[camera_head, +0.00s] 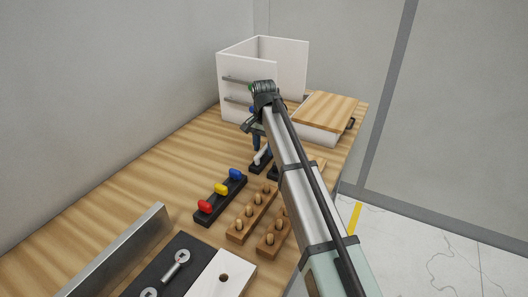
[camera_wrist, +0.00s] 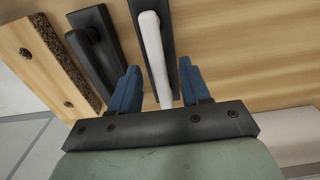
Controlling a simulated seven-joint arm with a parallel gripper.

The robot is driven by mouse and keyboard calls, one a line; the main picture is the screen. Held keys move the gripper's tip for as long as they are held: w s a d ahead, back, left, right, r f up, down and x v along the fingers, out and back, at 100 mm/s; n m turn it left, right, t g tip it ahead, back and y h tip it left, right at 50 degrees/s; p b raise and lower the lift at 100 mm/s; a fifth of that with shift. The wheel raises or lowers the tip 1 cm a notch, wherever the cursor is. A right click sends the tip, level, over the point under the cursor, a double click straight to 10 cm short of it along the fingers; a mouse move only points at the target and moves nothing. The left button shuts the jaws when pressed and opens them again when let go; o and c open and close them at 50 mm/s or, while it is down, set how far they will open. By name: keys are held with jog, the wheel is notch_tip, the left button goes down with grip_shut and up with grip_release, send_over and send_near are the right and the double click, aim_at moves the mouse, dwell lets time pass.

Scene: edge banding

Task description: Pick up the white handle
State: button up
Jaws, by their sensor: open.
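The white handle (camera_wrist: 155,55) is a slim bar on a black plate (camera_wrist: 174,40). In the wrist view it runs down between the two blue fingers of my gripper (camera_wrist: 157,88). The fingers stand apart on either side of it, with gaps showing, so my gripper is open. Whether the fingers reach down to the handle's height I cannot tell. In the head view the white handle (camera_head: 262,154) shows only in part beside my arm, below my gripper.
A black handle (camera_wrist: 92,50) on its own plate lies just left of the fingers. A white cabinet (camera_head: 235,90) and a wood-topped box (camera_head: 325,108) stand at the back. Knobs on a black strip (camera_head: 221,189) and wooden peg blocks (camera_head: 247,222) lie nearer.

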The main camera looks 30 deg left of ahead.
aim_at(264, 148)
grip_shut()
dwell(0.5)
notch_tip(264, 148, up, 10)
jog(key=shift+r, duration=0.25)
dwell(0.5)
